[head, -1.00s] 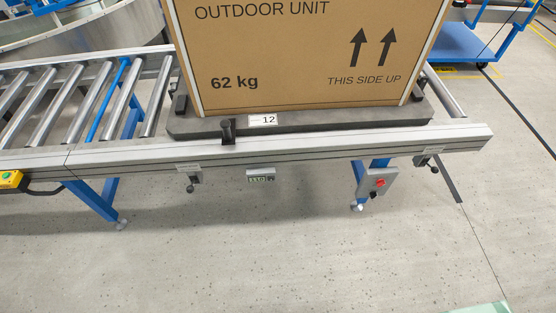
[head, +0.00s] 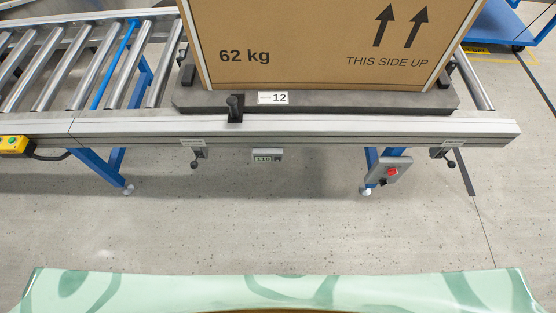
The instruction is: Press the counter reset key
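A small grey counter (head: 267,156) with a digital display hangs under the front rail of the roller conveyor, below the pallet. Its digits look like 1110 but are too small to read surely. A dark spot shows at its right end; I cannot tell whether this is the reset key. Neither of my grippers is in the head view.
A large carton (head: 325,50) marked 62 kg stands on a dark pallet (head: 375,102) on the conveyor (head: 400,128). A grey box with a red button (head: 389,172) hangs right of the counter. A yellow control box (head: 14,146) sits at left. The floor in front is clear.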

